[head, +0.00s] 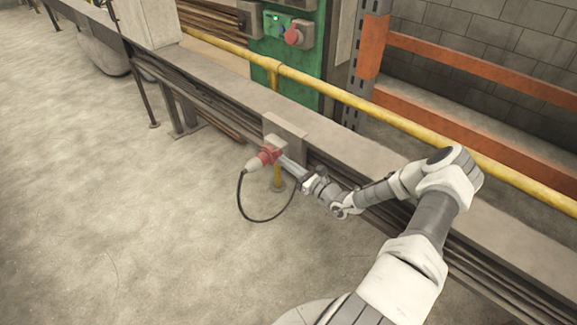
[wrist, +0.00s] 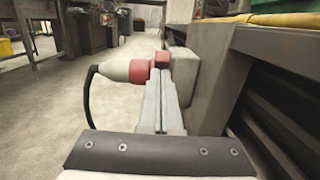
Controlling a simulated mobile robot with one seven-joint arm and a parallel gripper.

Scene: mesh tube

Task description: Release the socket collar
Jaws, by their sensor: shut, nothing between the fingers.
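A red socket collar (head: 269,155) sits at a pale grey socket box (head: 275,141) on the side of the long beam. A whitish plug body (head: 254,164) with a black cable (head: 240,200) extends from the collar to the left. In the wrist view the collar (wrist: 140,70) is just beyond the fingertips, with the plug body (wrist: 115,70) left and the socket box (wrist: 184,72) right. My gripper (head: 284,161) is shut and empty, its fingertips (wrist: 161,76) close against the collar's near side. I cannot tell whether they touch it. The fingers hide part of the collar.
The cable hangs in a loop below the plug. A long grey beam (head: 225,88) runs diagonally, with a yellow rail (head: 345,95) behind it. A green cabinet (head: 285,75) with a red knob (head: 291,36) stands behind. The concrete floor (head: 120,220) at left is clear.

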